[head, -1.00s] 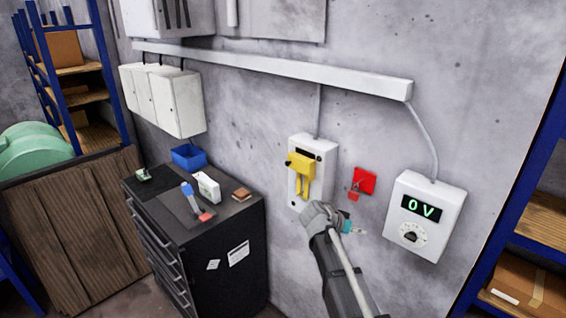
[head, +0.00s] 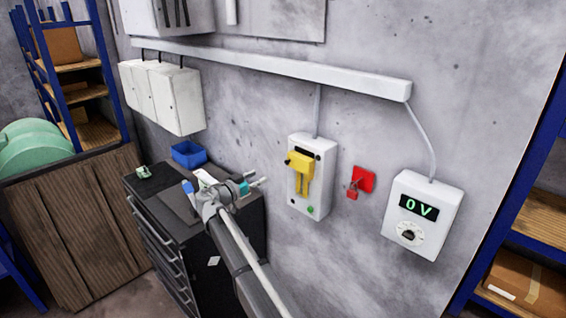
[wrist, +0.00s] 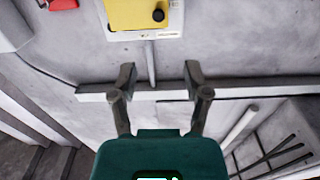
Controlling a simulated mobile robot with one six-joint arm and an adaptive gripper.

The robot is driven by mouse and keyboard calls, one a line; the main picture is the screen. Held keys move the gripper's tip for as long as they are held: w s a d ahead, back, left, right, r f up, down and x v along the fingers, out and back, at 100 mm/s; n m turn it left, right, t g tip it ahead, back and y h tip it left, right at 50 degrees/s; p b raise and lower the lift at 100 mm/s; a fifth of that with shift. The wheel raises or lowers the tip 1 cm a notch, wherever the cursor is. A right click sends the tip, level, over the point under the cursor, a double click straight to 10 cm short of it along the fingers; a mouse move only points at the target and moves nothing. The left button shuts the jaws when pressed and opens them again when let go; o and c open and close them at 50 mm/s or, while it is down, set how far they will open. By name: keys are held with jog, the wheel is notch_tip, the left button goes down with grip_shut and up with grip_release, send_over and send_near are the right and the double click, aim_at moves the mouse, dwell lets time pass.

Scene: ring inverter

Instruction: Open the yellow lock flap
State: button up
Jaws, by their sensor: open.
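The yellow lock flap (head: 301,162) is on a white switch box on the wall (head: 319,200), with a yellow handle-like part hanging below it. The flap also shows at the top of the wrist view (wrist: 138,14), partly cut off by the frame edge, with a round black knob on it. My gripper (head: 262,182) is open and empty, left of the white box and in front of the black cabinet, apart from the flap. Its two fingers stand wide apart in the wrist view (wrist: 158,82). Whether the flap is latched cannot be told.
A red lock piece (head: 362,181) hangs on the wall right of the box. A white meter box (head: 425,235) reads 0 V. The black drawer cabinet (head: 228,255) carries a blue bin (head: 188,154) and small items, partly hidden by my arm. Blue shelving (head: 530,215) stands at the right.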

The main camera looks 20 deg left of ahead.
aim_at(286, 162)
jog(key=shift+w+d, duration=0.1)
jog(key=shift+w, duration=0.05)
jog(key=x, duration=1.3)
jog(key=shift+w+d, duration=0.15)
jog(key=shift+w, duration=0.1)
